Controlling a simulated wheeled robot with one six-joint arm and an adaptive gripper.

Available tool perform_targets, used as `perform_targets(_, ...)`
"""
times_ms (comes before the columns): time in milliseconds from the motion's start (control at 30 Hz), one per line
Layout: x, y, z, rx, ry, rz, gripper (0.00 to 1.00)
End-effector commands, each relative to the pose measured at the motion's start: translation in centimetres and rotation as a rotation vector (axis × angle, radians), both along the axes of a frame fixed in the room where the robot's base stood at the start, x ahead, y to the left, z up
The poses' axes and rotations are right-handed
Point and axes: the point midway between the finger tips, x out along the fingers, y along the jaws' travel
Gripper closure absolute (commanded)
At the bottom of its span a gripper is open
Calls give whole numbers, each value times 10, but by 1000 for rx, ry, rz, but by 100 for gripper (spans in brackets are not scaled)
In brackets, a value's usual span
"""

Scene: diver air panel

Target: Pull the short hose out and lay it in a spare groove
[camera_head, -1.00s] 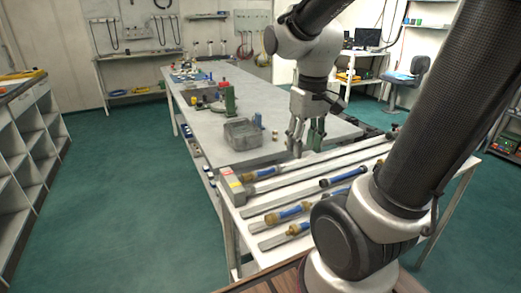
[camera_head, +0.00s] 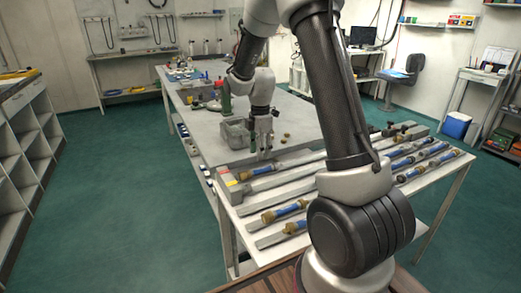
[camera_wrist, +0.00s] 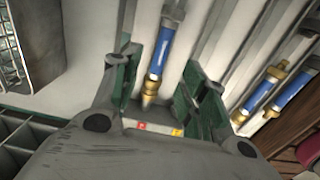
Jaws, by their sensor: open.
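A slotted rack (camera_head: 228,195) lies along the near side of the bench, with hoses that have blue sleeves and brass ends in its grooves. My gripper (camera_head: 264,154) is open and points down over the rack's far left part. In the wrist view, my gripper's green-padded fingers (camera_wrist: 163,88) stand either side of a blue-sleeved hose end (camera_wrist: 162,50) with a brass tip. The fingers look apart from it. In the head view, this seems to be the hose end (camera_head: 262,170) near the red and yellow labels. My arm hides the rack's middle, so I cannot tell which hose is short.
A grey open bin (camera_head: 235,134) stands on the bench beside my gripper, and small brass parts (camera_head: 285,137) lie to its right. Two more hose ends (camera_head: 285,212) lie in nearer grooves. More blue hose ends (camera_head: 410,160) lie at the rack's right.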

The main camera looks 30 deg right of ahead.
Motion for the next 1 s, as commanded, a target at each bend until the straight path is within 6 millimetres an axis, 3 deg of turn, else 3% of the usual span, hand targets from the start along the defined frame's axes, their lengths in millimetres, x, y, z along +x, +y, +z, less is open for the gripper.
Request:
perform_targets(500, -1, 0, -69, 0, 4, 9, 57)
perform_targets(867, -1, 0, -76, 0, 2, 8, 57)
perform_targets(1000, -1, 0, -76, 0, 2, 8, 79)
